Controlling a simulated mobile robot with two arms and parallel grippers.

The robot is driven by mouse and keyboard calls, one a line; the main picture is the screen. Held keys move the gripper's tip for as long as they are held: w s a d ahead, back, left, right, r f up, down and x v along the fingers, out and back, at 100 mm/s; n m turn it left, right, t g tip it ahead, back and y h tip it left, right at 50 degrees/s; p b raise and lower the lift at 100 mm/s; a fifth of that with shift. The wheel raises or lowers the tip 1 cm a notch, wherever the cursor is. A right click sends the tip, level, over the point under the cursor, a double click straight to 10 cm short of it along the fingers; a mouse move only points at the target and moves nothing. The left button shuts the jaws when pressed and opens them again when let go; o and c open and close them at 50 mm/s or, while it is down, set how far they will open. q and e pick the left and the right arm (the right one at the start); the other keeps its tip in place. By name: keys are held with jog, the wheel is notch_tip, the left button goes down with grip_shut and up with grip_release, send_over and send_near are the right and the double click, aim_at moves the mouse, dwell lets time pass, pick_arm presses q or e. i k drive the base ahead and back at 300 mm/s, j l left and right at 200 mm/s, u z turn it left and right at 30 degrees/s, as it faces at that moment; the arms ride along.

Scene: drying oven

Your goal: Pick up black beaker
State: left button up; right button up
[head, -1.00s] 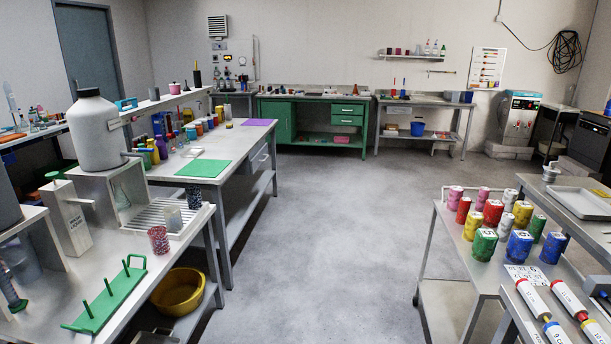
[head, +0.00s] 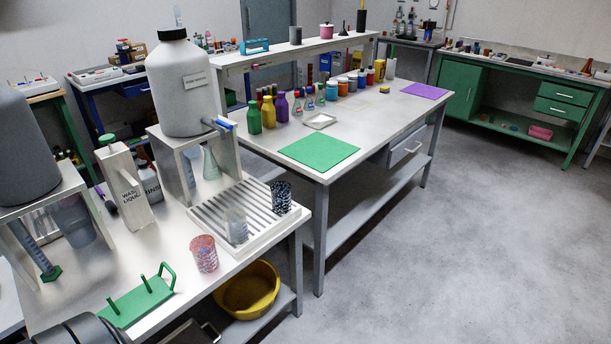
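The black beaker (head: 281,197), dark with pale blue speckles, stands upright at the right back corner of the white ribbed draining tray (head: 208,213) on the near left bench. A clear glass beaker (head: 236,226) stands on the same tray, in front and to the left of it. A red-and-blue speckled beaker (head: 203,254) stands on the bench in front of the tray.
A large grey-white bottle (head: 183,88) sits on a stand behind the tray. A green peg rack (head: 140,301) lies at the bench front, with a yellow basin (head: 246,288) on the shelf below. The floor (head: 430,240) to the right is clear.

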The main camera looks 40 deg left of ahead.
aim_at(281, 190)
jog(key=i+u, duration=0.2)
jog(key=i, duration=0.35)
jog(key=i+l+u, duration=0.2)
jog(key=i, duration=0.3)
jog(key=i+u, duration=0.2)
jog(key=i, duration=0.35)
jog(key=i+l+u, duration=0.2)
jog(key=i, duration=0.3)
jog(key=l, duration=0.1)
